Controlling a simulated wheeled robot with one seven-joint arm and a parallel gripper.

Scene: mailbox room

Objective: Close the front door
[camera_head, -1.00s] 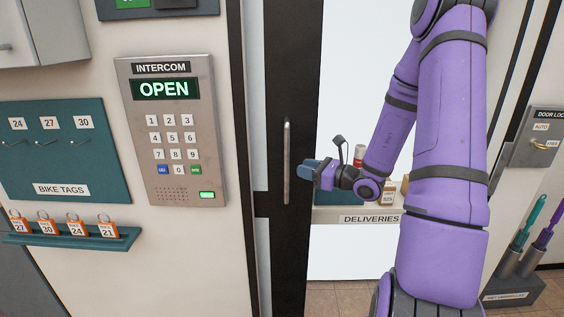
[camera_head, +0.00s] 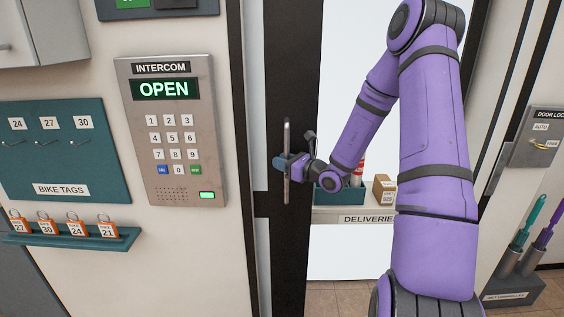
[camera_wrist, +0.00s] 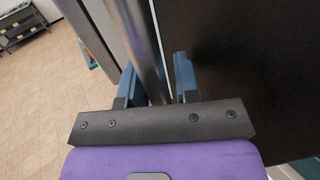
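The front door (camera_head: 286,262) is a dark panel standing partly open, with a pale gap beyond its right edge. Its vertical metal handle (camera_head: 287,136) runs down the panel; it also shows as a bar in the wrist view (camera_wrist: 146,45). My gripper (camera_head: 281,163) is at the middle of the handle. In the wrist view my gripper's blue fingers (camera_wrist: 155,75) stand on either side of the bar, spread apart, with a gap visible at least on the right side. The part of the bar near the palm is partly hidden.
A deliveries shelf (camera_head: 335,218) with a box and bin is beyond the door. A door lock panel (camera_head: 535,138) and umbrella stand (camera_head: 513,288) are at right.

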